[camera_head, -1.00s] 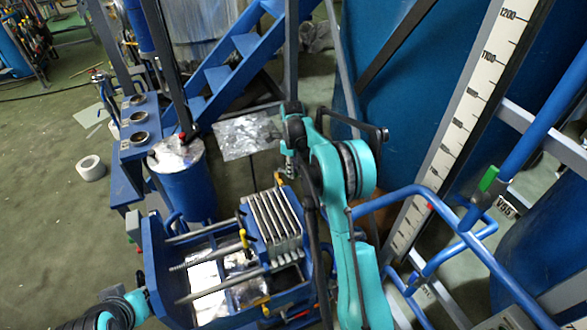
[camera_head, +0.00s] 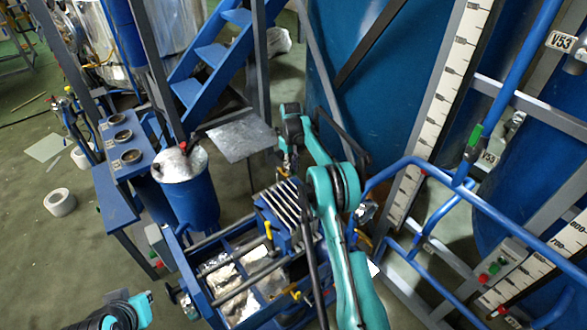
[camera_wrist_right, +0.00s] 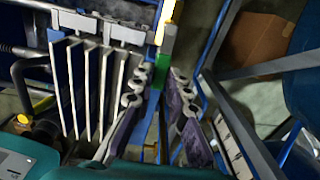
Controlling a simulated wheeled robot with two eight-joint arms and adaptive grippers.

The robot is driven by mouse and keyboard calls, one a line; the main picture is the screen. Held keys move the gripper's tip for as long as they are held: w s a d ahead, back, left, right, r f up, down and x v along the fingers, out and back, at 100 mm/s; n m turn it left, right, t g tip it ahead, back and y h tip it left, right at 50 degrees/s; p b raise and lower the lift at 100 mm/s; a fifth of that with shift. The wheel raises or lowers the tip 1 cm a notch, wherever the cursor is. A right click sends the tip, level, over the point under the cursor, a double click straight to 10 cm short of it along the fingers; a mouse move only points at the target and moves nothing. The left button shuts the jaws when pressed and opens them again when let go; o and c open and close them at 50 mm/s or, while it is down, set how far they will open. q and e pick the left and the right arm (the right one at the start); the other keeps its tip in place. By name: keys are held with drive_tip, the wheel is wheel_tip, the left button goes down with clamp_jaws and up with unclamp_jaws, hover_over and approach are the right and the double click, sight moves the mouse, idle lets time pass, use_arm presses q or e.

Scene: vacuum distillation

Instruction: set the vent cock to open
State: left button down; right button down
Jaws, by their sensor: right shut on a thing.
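My right gripper (camera_head: 287,168) hangs at the far end of the filter press, next to its plates. In the right wrist view its two fingers (camera_wrist_right: 160,95) stand either side of a narrow part with a green block (camera_wrist_right: 165,48) and a yellow end (camera_wrist_right: 168,14). The fingers are shut on this green and yellow handle, though the contact is partly hidden. I cannot tell for sure that it is the vent cock.
Pale plates (camera_head: 283,205) stand in the blue filter press (camera_head: 190,283). A blue drum (camera_head: 190,200) with a silver lid is to its left. Blue piping (camera_head: 405,170) and a scale post (camera_head: 440,110) are at right. Open floor lies at far left.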

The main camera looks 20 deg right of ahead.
drive_tip(key=shift+a, duration=0.1)
idle(0.4)
drive_tip(key=c, duration=1.5)
unclamp_jaws()
wheel_tip(320, 180, up, 12)
